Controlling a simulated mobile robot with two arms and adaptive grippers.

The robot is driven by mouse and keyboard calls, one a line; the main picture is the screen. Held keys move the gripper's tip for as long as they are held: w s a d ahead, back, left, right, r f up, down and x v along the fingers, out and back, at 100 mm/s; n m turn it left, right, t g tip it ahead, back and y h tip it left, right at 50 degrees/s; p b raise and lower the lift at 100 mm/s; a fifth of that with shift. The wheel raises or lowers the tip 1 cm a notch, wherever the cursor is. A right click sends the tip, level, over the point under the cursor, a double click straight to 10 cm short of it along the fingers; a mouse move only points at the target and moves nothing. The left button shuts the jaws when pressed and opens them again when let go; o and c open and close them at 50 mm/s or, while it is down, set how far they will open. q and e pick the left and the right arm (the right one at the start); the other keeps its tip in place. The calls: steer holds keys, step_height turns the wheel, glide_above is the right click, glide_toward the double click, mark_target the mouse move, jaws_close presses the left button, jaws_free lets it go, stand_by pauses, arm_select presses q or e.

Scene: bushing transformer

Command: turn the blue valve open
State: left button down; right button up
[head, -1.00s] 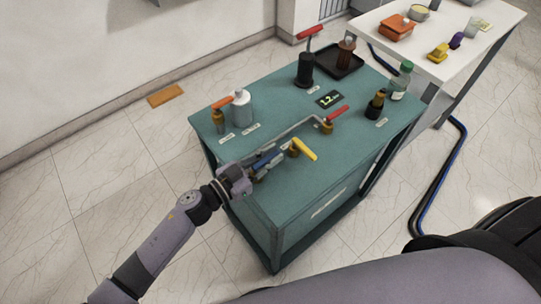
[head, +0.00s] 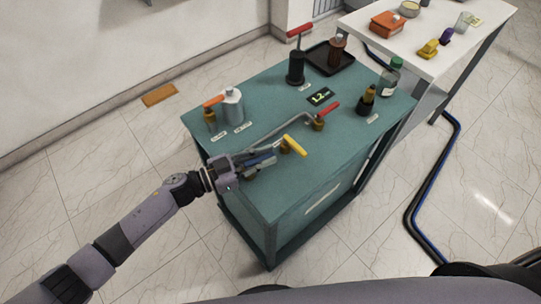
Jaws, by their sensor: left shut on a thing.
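The blue valve's handle (head: 262,162) shows as a small blue strip at the front left of the green cabinet top (head: 300,190), partly hidden by my gripper. My left gripper (head: 248,164) is at this handle and shut on it. The valve body under the handle is mostly hidden. A yellow-handled valve (head: 296,146) stands just right of the blue one. A red-handled valve (head: 320,122) stands farther back on a grey pipe (head: 278,132). My right gripper is not in view.
An orange-handled valve (head: 210,113) and a silver cylinder (head: 233,107) stand at the left. A black tray (head: 322,62), a black pump with a red handle (head: 296,67) and a small display (head: 320,96) are farther back. A white table (head: 440,65) stands at right. Blue and black hoses (head: 437,185) cross the floor.

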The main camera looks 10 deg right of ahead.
arm_select(q)
steer(key=c, duration=1.6)
jaws_free()
steer(key=v, duration=1.2)
steer(key=shift+c, duration=0.5)
